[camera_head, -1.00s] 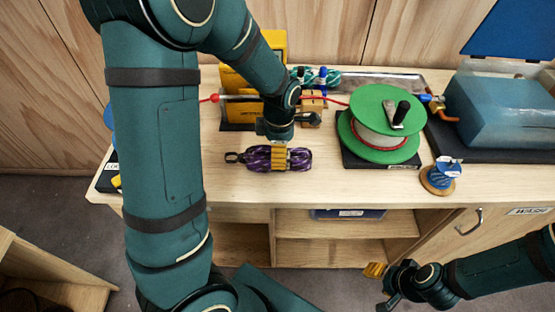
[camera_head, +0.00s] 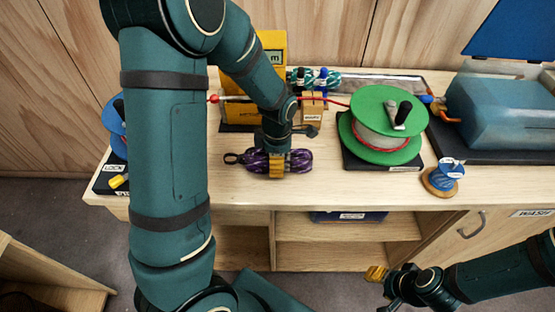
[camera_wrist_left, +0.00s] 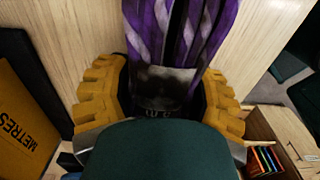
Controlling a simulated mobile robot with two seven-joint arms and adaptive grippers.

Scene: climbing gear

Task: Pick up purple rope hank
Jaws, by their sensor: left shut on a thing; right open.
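The purple rope hank (camera_head: 262,161) lies on the wooden bench near its front edge, a dark loop at its left end. In the left wrist view the purple and white strands (camera_wrist_left: 180,35) run between the yellow finger pads, with a dark band around them. My left gripper (camera_head: 277,163) reaches down over the middle of the hank and is shut on it. It also shows in the left wrist view (camera_wrist_left: 160,95). I cannot tell whether the hank is clear of the bench. My right gripper (camera_head: 381,286) is open and empty, low in front of the bench at the right.
A green reel (camera_head: 382,124) and a small blue spool (camera_head: 443,177) stand to the right. A yellow metre box (camera_head: 272,50), a teal rope hank (camera_head: 315,78) and a red line are behind. A blue translucent tank (camera_head: 500,108) fills the far right. Open shelves lie below.

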